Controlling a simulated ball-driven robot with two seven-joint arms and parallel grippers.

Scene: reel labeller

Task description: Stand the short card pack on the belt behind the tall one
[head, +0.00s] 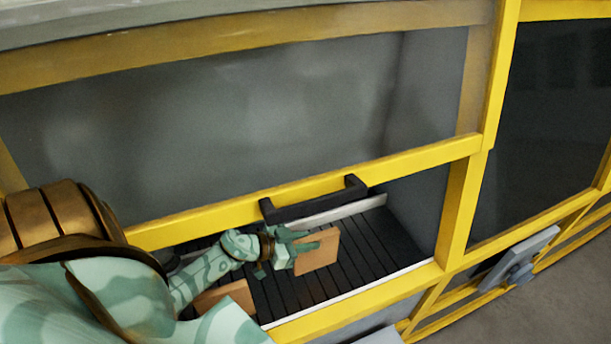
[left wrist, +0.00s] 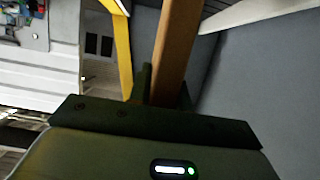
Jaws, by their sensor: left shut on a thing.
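A brown card pack (head: 318,252) is in the jaws of my left gripper (head: 300,246), over the dark slatted belt (head: 352,254). In the left wrist view the same pack (left wrist: 176,45) runs up from between the fingers (left wrist: 166,92). I cannot tell whether its lower edge touches the belt. A second brown pack (head: 228,296) is nearer the lower left, partly hidden by my left arm. Its full height does not show, so I cannot compare the two packs. My right gripper is not in view.
A yellow-framed clear guard with a black handle (head: 315,198) is raised above the belt opening. A pale rail (head: 350,294) runs along the belt's near edge, and a yellow post (head: 460,205) stands at the right. The belt right of the held pack is clear.

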